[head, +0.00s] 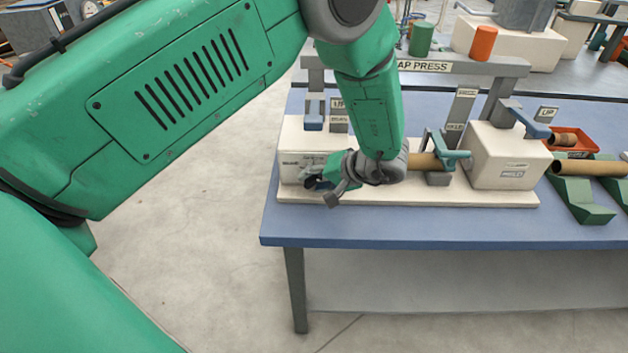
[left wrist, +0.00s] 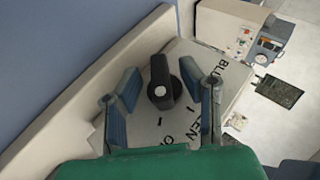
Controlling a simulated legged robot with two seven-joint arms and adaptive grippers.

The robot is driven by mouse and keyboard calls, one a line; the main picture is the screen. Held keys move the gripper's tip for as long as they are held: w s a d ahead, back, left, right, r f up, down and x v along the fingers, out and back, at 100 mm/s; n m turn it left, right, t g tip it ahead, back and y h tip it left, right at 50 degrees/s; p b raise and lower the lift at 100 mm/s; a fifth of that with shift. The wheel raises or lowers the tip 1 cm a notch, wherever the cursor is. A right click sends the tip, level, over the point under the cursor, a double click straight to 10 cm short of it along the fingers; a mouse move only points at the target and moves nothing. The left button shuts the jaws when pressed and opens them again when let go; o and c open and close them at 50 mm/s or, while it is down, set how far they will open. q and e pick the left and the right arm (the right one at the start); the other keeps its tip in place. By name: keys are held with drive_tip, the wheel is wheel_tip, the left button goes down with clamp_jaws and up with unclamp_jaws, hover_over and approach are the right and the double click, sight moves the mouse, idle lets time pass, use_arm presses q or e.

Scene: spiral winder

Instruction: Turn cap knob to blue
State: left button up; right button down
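A black cap knob (left wrist: 161,84) stands up from a pale panel (left wrist: 180,135) in the left wrist view. Dark lettering around it includes "BLU" (left wrist: 221,152) at the right and partly covered words below. I cannot tell which word the knob points to. My left gripper (left wrist: 160,80) is open, with one blue-padded finger on each side of the knob and a visible gap to both. In the head view my left gripper (head: 335,181) is at the left end of the cap press (head: 425,66), and the knob is hidden there. My right gripper is not in view.
A cardboard tube (head: 425,161) lies in the press beside my wrist. A green cap (head: 420,39) and an orange cap (head: 483,43) stand on top. A white block (head: 507,156), green cradles (head: 580,200) and an orange tray (head: 573,141) are to the right.

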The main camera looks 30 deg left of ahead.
use_arm(q)
drive_tip(key=shift+a+f, duration=0.15)
drive_tip(key=shift+f, duration=0.05)
